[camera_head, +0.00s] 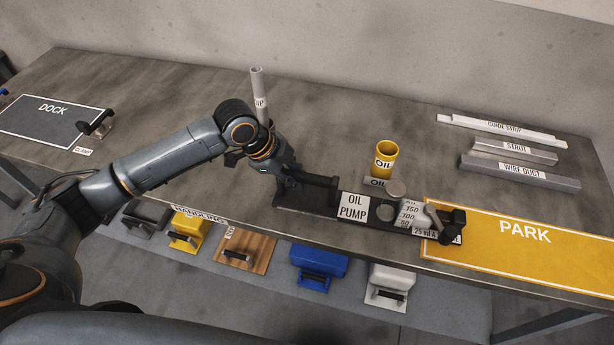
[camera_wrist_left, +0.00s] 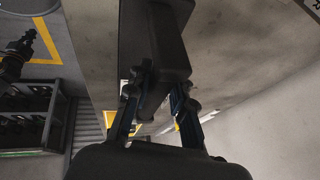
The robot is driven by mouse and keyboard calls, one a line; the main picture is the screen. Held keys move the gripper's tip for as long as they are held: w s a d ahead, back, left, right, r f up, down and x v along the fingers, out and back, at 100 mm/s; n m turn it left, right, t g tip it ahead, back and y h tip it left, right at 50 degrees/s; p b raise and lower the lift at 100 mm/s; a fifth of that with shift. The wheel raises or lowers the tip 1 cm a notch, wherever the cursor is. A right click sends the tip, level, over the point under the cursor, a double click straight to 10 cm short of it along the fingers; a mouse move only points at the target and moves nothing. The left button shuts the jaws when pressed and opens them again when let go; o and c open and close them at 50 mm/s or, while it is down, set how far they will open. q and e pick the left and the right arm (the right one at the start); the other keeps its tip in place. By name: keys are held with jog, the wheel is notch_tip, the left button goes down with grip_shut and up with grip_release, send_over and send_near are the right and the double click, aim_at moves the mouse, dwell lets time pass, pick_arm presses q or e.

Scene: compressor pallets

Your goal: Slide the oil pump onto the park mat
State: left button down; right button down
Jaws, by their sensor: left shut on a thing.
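The oil pump (camera_head: 354,206) is a long dark body with a white label, lying along the bench near its front edge. Its right end, with a dark block, overlaps the left part of the yellow park mat (camera_head: 561,254); most of the pump is left of the mat. My left gripper (camera_head: 290,174) is at the pump's left end, shut on its dark handle. In the left wrist view the gripper's fingers (camera_wrist_left: 158,104) close on either side of a dark bar. The exact finger contact is hidden in the head view. My right gripper is not in view.
A yellow oil cup (camera_head: 384,160) stands behind the pump, and a grey tube (camera_head: 258,92) stands behind my arm. Guide strip (camera_head: 500,129), strut (camera_head: 515,150) and wire duct (camera_head: 520,172) lie behind the mat. The dock mat (camera_head: 48,119) and a clamp (camera_head: 96,123) are at left.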

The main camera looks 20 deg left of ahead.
aim_at(384, 199)
pick_arm(q)
jog(key=shift+d+p, duration=0.35)
jog(key=shift+d, duration=0.25)
jog(key=d+p, duration=0.1)
jog(key=d, duration=0.4)
jog(key=shift+s+d+p, duration=0.1)
jog(key=shift+p, duration=0.2)
jog(key=d+p, duration=0.1)
jog(key=d, duration=0.6)
jog(key=shift+d+p, duration=0.25)
jog(key=shift+p, duration=0.1)
jog(key=d, duration=0.6)
jog(key=shift+s+d+f+p, duration=0.15)
jog(key=shift+d+p, duration=0.15)
jog(key=shift+d, duration=0.05)
jog(key=shift+d+f, duration=0.1)
jog(key=shift+d, duration=2.55)
